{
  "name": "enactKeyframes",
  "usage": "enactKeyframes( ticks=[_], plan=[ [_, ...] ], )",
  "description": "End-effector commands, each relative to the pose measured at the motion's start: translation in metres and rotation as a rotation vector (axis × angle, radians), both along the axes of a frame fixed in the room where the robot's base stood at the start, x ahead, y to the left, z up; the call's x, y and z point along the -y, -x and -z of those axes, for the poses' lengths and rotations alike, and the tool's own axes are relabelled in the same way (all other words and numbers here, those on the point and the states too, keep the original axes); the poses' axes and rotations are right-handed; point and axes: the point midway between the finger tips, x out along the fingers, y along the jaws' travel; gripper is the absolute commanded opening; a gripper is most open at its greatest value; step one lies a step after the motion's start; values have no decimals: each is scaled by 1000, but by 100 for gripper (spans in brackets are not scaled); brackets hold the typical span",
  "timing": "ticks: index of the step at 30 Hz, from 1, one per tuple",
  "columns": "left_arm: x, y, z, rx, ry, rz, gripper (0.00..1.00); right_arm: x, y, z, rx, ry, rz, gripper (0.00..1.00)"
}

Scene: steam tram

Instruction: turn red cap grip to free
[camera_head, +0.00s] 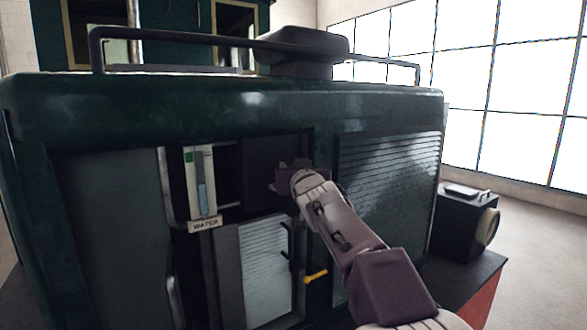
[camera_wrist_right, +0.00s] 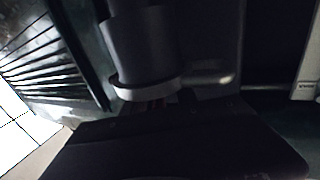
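No red cap grip shows clearly in either view. My right gripper (camera_head: 284,180) reaches into the dark recess in the middle of the green tram's side and hides what lies behind it. In the right wrist view a grey cylinder (camera_wrist_right: 140,45) with a pale ring (camera_wrist_right: 148,88) at its end stands just beyond the dark gripper body. A short pale tab (camera_wrist_right: 208,76) sticks out from the ring to the right. I cannot tell whether the gripper touches these, and its fingers are too dark to read. My left gripper is not in view.
A gauge (camera_head: 201,182) with a WATER label (camera_head: 205,224) stands left of the gripper. A yellow-tipped lever (camera_head: 315,276) is below it. A louvred panel (camera_head: 391,170) lies to the right, and a roof rail (camera_head: 185,36) runs above.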

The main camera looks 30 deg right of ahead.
Motion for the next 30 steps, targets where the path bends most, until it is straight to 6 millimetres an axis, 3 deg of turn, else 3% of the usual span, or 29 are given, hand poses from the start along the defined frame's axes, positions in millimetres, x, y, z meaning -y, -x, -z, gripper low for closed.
enactKeyframes(
  ticks=[7, 18, 30],
  plan=[
    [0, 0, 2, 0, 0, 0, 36, -3, 8, 0, 1, 0, 0, 34],
    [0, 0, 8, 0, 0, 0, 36, -24, 76, 0, 0, 0, -1, 34],
    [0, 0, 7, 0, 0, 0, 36, -27, 83, 1, -3, -1, -2, 34]
  ],
)
